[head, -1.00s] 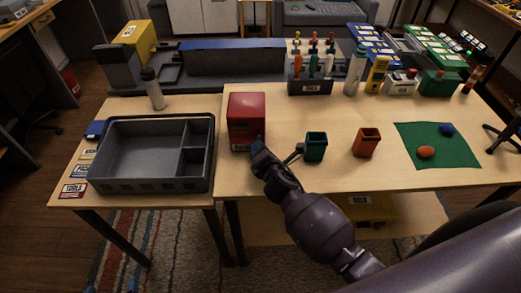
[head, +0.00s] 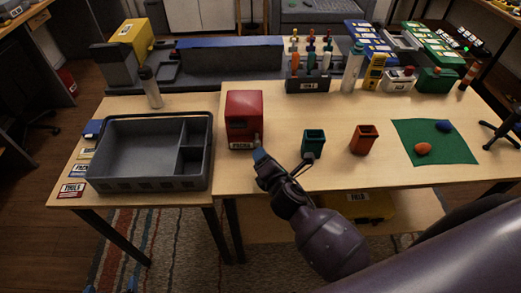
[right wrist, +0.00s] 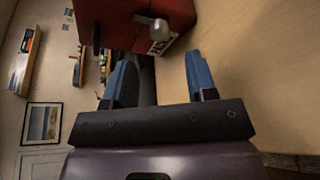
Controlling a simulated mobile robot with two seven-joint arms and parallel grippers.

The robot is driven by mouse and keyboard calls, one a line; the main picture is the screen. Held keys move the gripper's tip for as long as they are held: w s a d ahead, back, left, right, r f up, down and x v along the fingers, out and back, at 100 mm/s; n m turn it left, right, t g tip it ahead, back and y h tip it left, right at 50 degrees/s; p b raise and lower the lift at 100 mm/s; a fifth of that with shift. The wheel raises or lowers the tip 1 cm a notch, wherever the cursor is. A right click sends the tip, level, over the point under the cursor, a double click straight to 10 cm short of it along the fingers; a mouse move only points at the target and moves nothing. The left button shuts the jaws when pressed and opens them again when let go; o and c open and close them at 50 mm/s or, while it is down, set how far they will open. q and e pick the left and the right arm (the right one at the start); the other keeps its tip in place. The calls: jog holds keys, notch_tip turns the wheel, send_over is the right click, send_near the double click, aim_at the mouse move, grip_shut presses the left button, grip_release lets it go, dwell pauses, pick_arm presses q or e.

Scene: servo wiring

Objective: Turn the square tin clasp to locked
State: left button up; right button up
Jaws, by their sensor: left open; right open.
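The square red tin (head: 244,108) stands upright on the right-hand table near its left end, with a white label low on its front. Its small grey clasp (head: 257,139) is at the front right side. In the right wrist view the tin (right wrist: 115,18) is at the top, with the clasp's rounded grey lever (right wrist: 157,30) sticking out. My right gripper (head: 262,156) is just in front of the clasp, open and empty, apart from it. Its blue fingers (right wrist: 160,80) point toward the tin. My left gripper (head: 112,285) shows only blue fingertips at the bottom edge, open.
A grey divided tray (head: 140,183) lies left of the tin. A green cup (head: 313,143) and an orange cup (head: 363,139) stand to the right, before a green mat (head: 455,153). A tool rack (head: 308,84) is behind.

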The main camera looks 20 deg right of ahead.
jog(key=v, duration=0.5)
jog(key=shift+w, duration=0.1)
dwell(0.5)
